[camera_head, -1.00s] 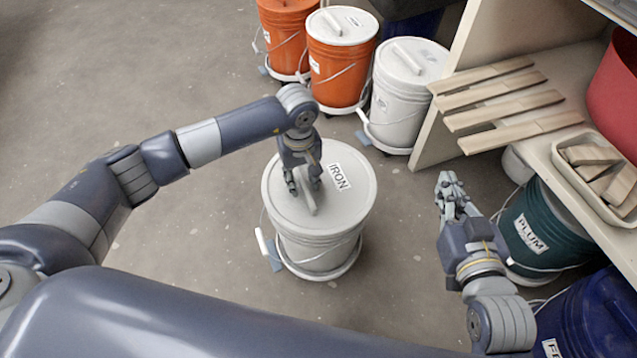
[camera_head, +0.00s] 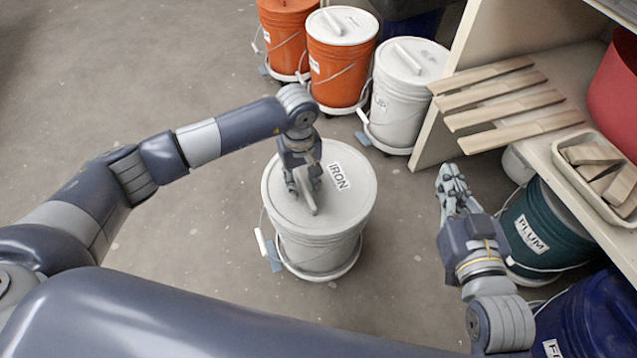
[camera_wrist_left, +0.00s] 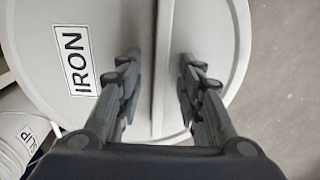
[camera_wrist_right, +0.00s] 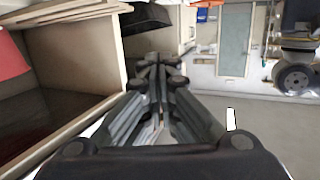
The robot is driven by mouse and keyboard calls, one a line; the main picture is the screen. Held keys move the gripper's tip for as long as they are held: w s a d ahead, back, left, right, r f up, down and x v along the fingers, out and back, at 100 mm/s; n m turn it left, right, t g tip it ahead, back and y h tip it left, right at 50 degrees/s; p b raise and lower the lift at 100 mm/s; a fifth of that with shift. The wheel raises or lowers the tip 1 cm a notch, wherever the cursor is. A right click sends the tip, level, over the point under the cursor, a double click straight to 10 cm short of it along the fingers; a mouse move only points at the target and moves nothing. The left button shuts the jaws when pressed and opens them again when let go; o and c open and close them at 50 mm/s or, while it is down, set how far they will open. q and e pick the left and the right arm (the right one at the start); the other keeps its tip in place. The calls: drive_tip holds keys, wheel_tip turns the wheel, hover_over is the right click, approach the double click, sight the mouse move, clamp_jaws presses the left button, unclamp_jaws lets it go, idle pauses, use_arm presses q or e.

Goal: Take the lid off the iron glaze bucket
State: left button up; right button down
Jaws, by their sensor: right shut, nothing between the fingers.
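The iron glaze bucket (camera_head: 318,252) is pale grey and stands upright on the floor. Its round lid (camera_head: 352,205) is on and carries a label reading IRON (camera_head: 340,176). A raised bar handle (camera_wrist_left: 166,45) crosses the lid. My left gripper (camera_head: 304,184) is down at the lid, with its fingers on either side of the handle. In the left wrist view (camera_wrist_left: 160,72) gaps show between the fingers and the bar. My right gripper (camera_head: 450,178) is shut and empty, off to the right of the bucket.
Orange buckets (camera_head: 340,72) and a white bucket (camera_head: 398,112) stand behind. A shelf unit on the right holds wooden slats (camera_head: 500,105) and a tray (camera_head: 572,172); a green PLUM bucket (camera_head: 545,225) and a blue bucket (camera_head: 590,320) sit below it. Floor left of the iron bucket is clear.

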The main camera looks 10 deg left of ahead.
use_arm(q)
drive_tip(key=shift+c, duration=0.3)
idle(0.7)
clamp_jaws()
